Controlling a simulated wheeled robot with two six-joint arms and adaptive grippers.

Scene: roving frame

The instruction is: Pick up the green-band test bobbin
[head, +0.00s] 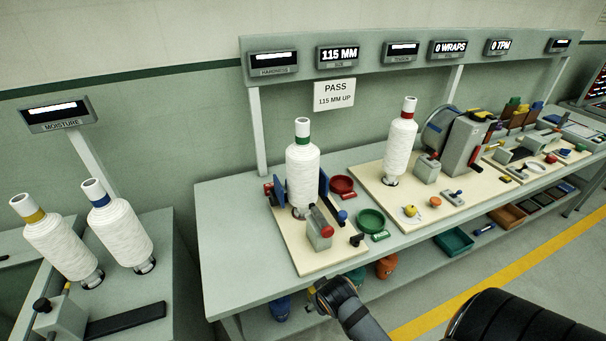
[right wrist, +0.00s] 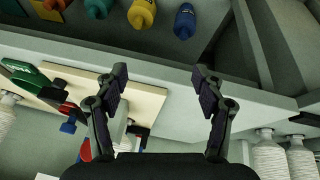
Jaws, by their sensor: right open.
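The green-band bobbin (head: 303,172), a white wound cone with a green band under its white top, stands upright between blue jaws (head: 323,181) on a pale board in the head view. My right arm reaches in from the lower right, in front of the bench; its fingers are not clear there. In the right wrist view my right gripper (right wrist: 162,92) is open and empty, its fingers wide apart, facing the bench edge. The pale board (right wrist: 145,98) shows beyond the left finger. I cannot make out the green-band bobbin in that view. My left gripper is not in view.
A red-band bobbin (head: 401,135) stands farther right. A yellow-band bobbin (head: 62,247) and a blue-band bobbin (head: 119,232) stand on the left bench. A grey block with a red knob (head: 320,231) stands in front of the green-band bobbin. Bottles (right wrist: 142,14) stand on the lower shelf.

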